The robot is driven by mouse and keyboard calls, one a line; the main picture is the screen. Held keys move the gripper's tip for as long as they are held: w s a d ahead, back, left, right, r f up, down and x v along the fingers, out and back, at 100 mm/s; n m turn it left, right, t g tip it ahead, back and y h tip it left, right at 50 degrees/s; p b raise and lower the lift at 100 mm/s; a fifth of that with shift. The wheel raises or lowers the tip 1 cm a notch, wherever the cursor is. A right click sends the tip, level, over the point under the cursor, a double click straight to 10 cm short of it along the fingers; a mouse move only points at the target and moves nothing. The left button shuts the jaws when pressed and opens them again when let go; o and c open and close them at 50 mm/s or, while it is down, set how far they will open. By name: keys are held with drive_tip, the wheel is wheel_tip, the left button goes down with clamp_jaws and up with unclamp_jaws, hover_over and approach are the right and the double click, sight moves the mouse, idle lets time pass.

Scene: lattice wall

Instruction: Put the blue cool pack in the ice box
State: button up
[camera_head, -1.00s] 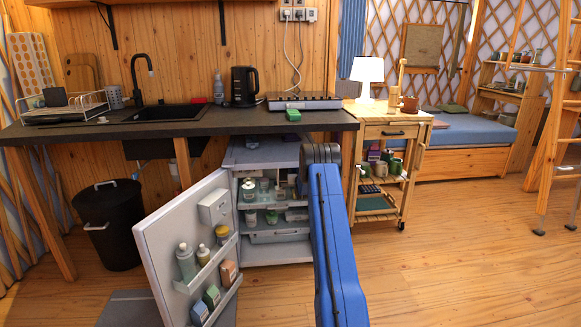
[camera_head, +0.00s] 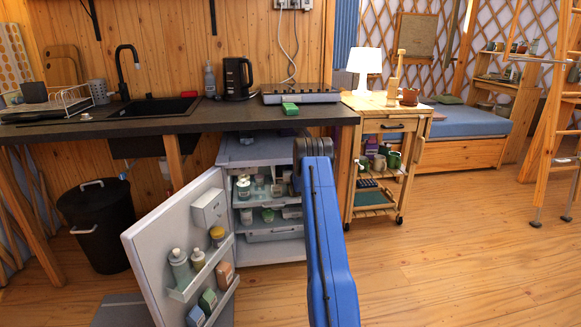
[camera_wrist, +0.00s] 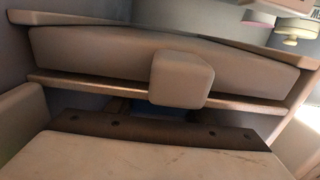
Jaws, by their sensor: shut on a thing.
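The white fridge (camera_head: 228,152) stands open under the counter, its door (camera_head: 150,240) swung out to the left. My blue arm reaches toward its upper part and hides my gripper in the head view. In the wrist view, a pale curved panel with a square tab (camera_wrist: 182,78) spans the picture; it may be the front of the ice box. Below it, a dark bolted bar and pale slab fill the bottom. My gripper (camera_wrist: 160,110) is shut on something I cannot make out. Dark blue patches show beyond the bar; I cannot tell whether they are the cool pack.
Jars and bottles stand on the fridge shelves and in the door racks. A black bin (camera_head: 98,222) is left of the door. A wooden trolley (camera_head: 385,125) with a lamp (camera_head: 366,62) stands right of the fridge. The floor (camera_head: 455,255) at right is clear.

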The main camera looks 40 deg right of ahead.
drive_tip(key=o, duration=1.3)
drive_tip(key=v, duration=1.2)
